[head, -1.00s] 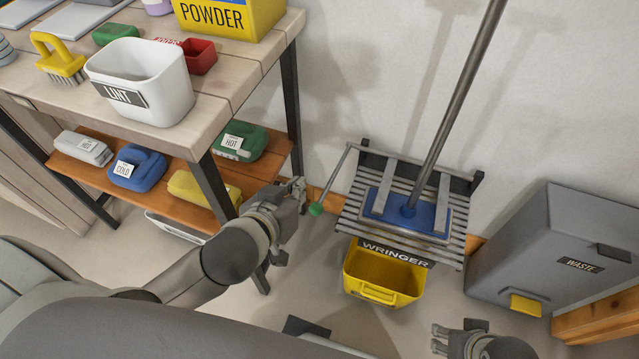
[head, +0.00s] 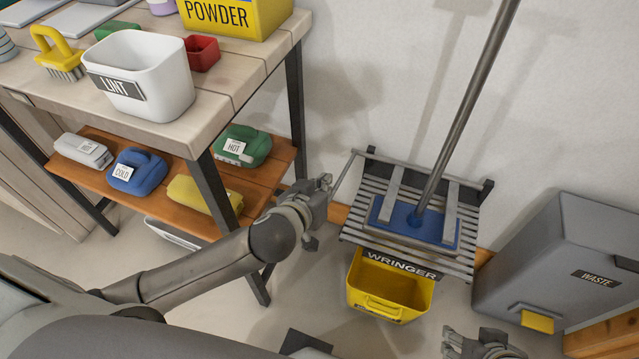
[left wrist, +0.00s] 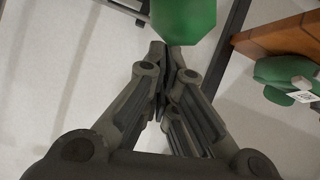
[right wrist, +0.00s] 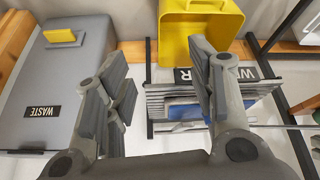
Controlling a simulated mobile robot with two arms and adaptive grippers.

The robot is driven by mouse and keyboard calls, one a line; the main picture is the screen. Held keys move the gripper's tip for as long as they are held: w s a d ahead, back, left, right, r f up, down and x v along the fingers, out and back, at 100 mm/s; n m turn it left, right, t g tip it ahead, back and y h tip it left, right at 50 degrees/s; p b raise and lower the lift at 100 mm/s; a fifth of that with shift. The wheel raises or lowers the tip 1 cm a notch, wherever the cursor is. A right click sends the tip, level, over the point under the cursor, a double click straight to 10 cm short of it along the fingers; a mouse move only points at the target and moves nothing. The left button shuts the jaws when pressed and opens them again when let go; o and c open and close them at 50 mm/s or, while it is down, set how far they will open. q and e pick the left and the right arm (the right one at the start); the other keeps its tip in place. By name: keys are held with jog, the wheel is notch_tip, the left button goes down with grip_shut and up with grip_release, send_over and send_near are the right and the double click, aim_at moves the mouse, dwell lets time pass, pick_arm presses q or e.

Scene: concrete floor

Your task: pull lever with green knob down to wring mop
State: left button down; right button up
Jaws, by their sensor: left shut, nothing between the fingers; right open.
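The green knob (left wrist: 183,20) shows large in the left wrist view, just beyond the fingertips of my left gripper (left wrist: 166,50). In the head view that gripper (head: 324,185) is shut with nothing in it, at the left side of the wringer, and hides the knob. Part of the grey lever rod (head: 346,174) shows behind it, rising to the rack's back. The slatted wringer rack (head: 352,232) holds the blue mop head (head: 440,232) under two grey bars, its handle (head: 462,110) leaning up. My right gripper (head: 478,345) is open and empty; the right wrist view shows its spread fingers (right wrist: 160,65).
A yellow bucket (head: 392,290) stands below the rack. A grey waste bin (head: 545,265) is at the right. A wooden table (head: 205,118) with a lower shelf (head: 262,180) of several bottles stands left, close to my left arm. Floor in front of the bucket is partly clear.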

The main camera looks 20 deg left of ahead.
pick_arm(q)
jog(key=shift+s+d+f, duration=0.1)
jog(key=shift+s+f, duration=0.05)
jog(key=shift+f, duration=0.3)
pick_arm(e)
jog(key=shift+w+a+r+t, duration=0.15)
jog(key=shift+w+t, duration=0.1)
jog(key=shift+w, duration=0.25)
jog(key=shift+w+a+r+t, duration=0.15)
jog(key=shift+w+t, duration=0.1)
jog(key=shift+w, duration=0.25)
pick_arm(q)
jog(key=f, duration=0.1)
jog(key=s+f+b, duration=0.1)
jog(key=f, duration=0.1)
jog(key=shift+s, duration=0.1)
pick_arm(e)
jog(key=w, duration=0.1)
jog(key=w+a+r+t, duration=0.1)
jog(key=w+r+t, duration=0.1)
jog(key=w, duration=0.1)
jog(key=shift+a+y, duration=0.2)
jog(key=shift+y, duration=0.2)
pick_arm(q)
jog(key=v, duration=0.7)
jog(key=shift+s+r, duration=0.15)
jog(key=shift+s, duration=0.05)
